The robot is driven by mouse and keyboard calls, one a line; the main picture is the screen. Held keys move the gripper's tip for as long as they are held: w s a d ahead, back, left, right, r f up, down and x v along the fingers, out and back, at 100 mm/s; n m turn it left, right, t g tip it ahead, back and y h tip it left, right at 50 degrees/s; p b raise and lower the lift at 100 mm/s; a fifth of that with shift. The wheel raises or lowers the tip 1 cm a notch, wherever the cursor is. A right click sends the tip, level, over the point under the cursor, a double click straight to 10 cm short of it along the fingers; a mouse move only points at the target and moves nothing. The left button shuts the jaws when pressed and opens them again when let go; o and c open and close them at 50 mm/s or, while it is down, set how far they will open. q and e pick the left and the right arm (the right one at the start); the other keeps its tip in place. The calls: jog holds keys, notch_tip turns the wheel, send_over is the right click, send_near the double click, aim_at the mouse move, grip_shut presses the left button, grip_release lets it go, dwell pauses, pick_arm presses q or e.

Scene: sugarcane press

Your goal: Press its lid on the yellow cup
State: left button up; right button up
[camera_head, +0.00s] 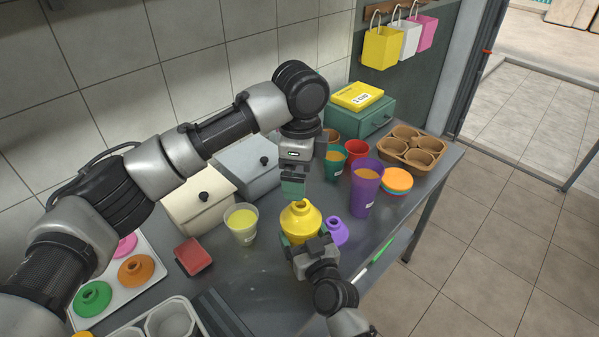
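The yellow cup (301,237) stands on the table with its yellow lid (300,216) on top, knob up. I cannot tell whether the lid is fully seated. My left gripper (293,195) points down just above the lid's knob, its fingers together with nothing seen between them. There seems to be a small gap between fingertips and knob. My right gripper (308,243) comes from the front and is shut on the yellow cup, hiding much of its lower part.
A purple lid (336,231) lies close right of the yellow cup, with a tall purple cup (365,190) behind. A clear cup of yellow juice (241,223) stands left. A red block (193,256) and a tray of lids (118,290) are farther left.

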jog(key=o, duration=1.2)
jog(key=shift+c, duration=0.2)
jog(key=shift+s, duration=0.1)
jog(key=b+v, duration=0.1)
jog(key=v, duration=0.9)
jog(key=shift+s+d, duration=0.2)
jog(key=shift+s, duration=0.1)
jog(key=shift+f, duration=0.1)
